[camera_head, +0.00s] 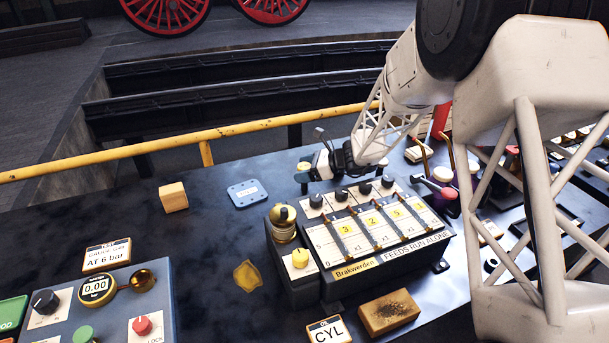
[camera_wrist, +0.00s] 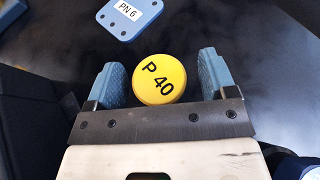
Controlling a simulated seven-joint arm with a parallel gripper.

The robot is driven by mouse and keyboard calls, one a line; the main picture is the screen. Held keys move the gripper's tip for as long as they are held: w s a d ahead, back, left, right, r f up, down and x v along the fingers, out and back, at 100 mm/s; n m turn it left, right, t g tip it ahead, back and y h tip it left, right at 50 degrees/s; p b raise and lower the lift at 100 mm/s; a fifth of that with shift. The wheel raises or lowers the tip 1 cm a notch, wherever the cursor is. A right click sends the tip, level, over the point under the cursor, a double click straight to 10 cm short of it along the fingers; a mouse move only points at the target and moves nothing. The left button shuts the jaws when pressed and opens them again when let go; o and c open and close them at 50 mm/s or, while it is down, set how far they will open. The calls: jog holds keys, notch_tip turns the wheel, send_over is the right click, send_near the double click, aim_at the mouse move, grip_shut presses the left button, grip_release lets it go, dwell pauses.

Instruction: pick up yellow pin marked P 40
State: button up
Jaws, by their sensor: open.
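The yellow pin marked P 40 (camera_wrist: 160,80) shows its round top in the wrist view, between the two blue fingers of my gripper (camera_wrist: 161,62). The fingers stand open on either side of it. A gap shows at the right finger; the pin is close to the left finger, and I cannot tell if they touch. How deep the fingers reach beside the pin cannot be told. In the head view my gripper (camera_head: 312,172) is over the bench behind the Brakwerden box, and the pin is mostly hidden there.
A blue plate marked PN 6 (camera_wrist: 128,15) lies near the pin and also shows in the head view (camera_head: 247,194). The Brakwerden box (camera_head: 372,262) with its knobs stands close in front of my gripper. A yellow rail (camera_head: 240,131) runs behind. A wooden block (camera_head: 173,197) stands left.

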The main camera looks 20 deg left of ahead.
jog(key=shift+c, duration=0.4)
jog(key=c, duration=1.2)
jog(key=shift+r, duration=0.15)
jog(key=shift+r, duration=4.9)
